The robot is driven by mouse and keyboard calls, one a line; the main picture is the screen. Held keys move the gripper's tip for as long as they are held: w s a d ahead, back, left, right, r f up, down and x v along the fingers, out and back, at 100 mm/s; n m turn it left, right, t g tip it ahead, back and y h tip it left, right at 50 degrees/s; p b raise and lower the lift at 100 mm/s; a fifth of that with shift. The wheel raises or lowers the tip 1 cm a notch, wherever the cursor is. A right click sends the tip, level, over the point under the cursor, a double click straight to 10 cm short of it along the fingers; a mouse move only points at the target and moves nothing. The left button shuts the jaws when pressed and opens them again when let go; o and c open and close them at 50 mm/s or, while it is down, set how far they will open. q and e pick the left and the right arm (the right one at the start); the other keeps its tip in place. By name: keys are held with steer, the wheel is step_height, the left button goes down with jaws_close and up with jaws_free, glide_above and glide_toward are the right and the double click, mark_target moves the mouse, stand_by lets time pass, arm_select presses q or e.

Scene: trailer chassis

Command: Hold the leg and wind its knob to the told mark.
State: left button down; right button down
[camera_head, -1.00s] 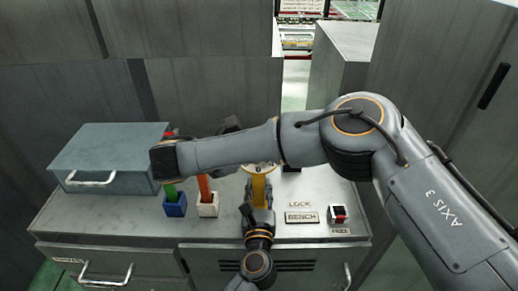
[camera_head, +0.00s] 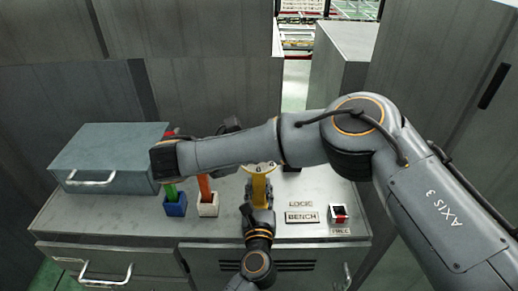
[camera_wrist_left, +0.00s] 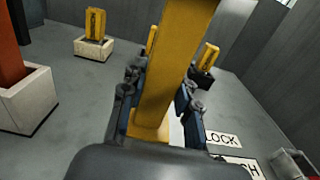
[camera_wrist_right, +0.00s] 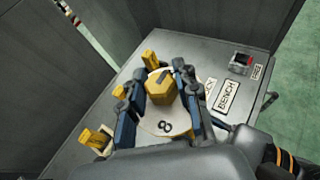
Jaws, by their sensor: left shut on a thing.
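The yellow leg (camera_head: 259,188) stands upright on the bench and also shows close up in the left wrist view (camera_wrist_left: 170,75). My left gripper (camera_head: 258,208) is shut on the leg, one finger on each side. The yellow faceted knob (camera_wrist_right: 160,92) with a black mark on top sits over a pale dial plate (camera_wrist_right: 165,126). A figure 8 shows on the plate; its other marks are hidden. My right gripper (camera_wrist_right: 166,76) has its fingers on both sides of the knob; whether they press on it I cannot tell.
An orange post in a white block (camera_head: 207,208) and a green one in a blue block (camera_head: 175,207) stand left of the leg. A grey-blue case (camera_head: 108,157) is farther left.

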steer(key=c, duration=0.9)
jaws_free()
steer(key=shift+f, duration=0.25)
steer(key=shift+c, duration=0.2)
steer(key=shift+r, duration=0.15)
step_height(320, 180, up, 10)
steer(key=shift+f, duration=0.1)
steer(key=shift+w, duration=0.1)
